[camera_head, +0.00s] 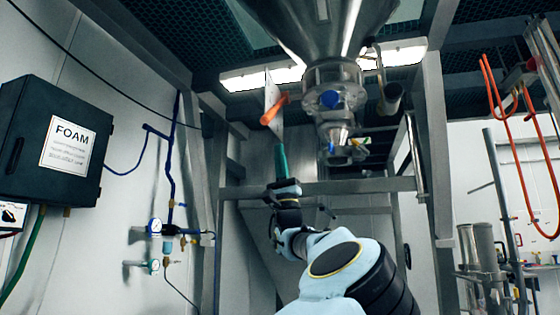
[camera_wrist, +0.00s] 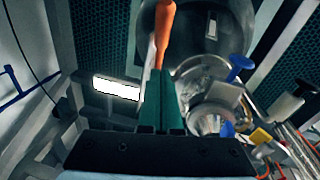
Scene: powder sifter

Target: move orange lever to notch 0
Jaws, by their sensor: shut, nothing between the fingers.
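The orange lever (camera_head: 275,108) shows in the head view beside a pale upright plate (camera_head: 269,88), left of the steel hopper's outlet. Its handle tilts up to the right there. In the wrist view the orange lever (camera_wrist: 164,32) stands straight ahead of my fingertips. My gripper (camera_head: 280,149) is shut and empty, its teal fingers pointing up, just below the lever. In the wrist view the gripper's fingers (camera_wrist: 158,80) lie side by side and overlap the lever's lower end. I cannot tell whether they touch it. The notch markings cannot be read.
The steel hopper (camera_head: 318,30) and its outlet valve (camera_head: 329,100) with a blue knob stand close on the right. A horizontal frame beam (camera_head: 370,186) crosses behind my arm. A black FOAM box (camera_head: 50,140) hangs on the left wall. Open space lies left of the lever.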

